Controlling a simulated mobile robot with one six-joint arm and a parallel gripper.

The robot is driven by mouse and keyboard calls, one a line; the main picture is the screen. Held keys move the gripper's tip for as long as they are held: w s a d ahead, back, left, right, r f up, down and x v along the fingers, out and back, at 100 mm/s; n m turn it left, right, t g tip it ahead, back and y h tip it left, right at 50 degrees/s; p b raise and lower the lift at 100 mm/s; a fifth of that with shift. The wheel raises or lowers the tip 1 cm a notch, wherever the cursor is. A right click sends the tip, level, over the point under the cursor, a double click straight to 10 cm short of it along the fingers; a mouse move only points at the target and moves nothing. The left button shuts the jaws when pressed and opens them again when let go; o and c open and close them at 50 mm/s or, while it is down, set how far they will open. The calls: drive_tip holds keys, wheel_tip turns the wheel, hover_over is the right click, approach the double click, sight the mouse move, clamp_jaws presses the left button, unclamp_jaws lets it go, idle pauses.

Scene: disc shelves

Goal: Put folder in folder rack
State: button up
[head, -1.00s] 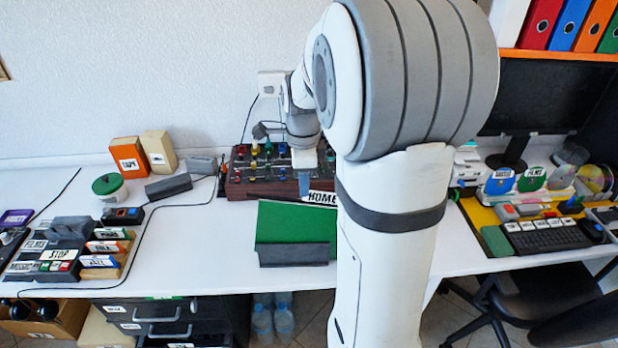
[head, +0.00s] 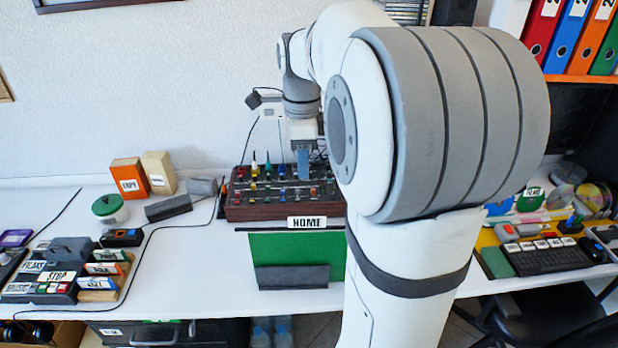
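A green folder (head: 290,246) with a dark top rail and a white HOME tag (head: 307,222) stands near the desk's front edge, its face toward me. A low dark grey holder (head: 291,276), which looks like the folder rack, covers the middle of its lower part. Green shows above it and at its sides. I cannot tell how deep the folder sits. My gripper (head: 303,165), with blue fingertips, is above and behind the tag, apart from the folder, over the button panel. Nothing visible hangs from it. The gap between its fingers does not show.
A dark red panel (head: 255,212) with coloured knobs stands right behind the folder. My arm hides the desk right of it. A black keyboard (head: 545,258) is at the right. Boxes, a green-lidded tub (head: 109,208) and a labelled organiser (head: 50,275) are at the left. The desk left of the folder is clear.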

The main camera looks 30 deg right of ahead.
drive_tip(key=s+a+f+n+t, duration=0.1)
drive_tip(key=s+a+f+n, duration=0.3)
drive_tip(key=s+n, duration=0.4)
drive_tip(key=s+a+f+n+t, duration=0.2)
drive_tip(key=s+a+n, duration=0.4)
drive_tip(key=n, duration=0.8)
drive_tip(key=shift+s+a+f+n, duration=0.3)
drive_tip(key=shift+s+a+f, duration=0.05)
drive_tip(key=shift+s+f, duration=0.5)
drive_tip(key=shift+w, duration=0.1)
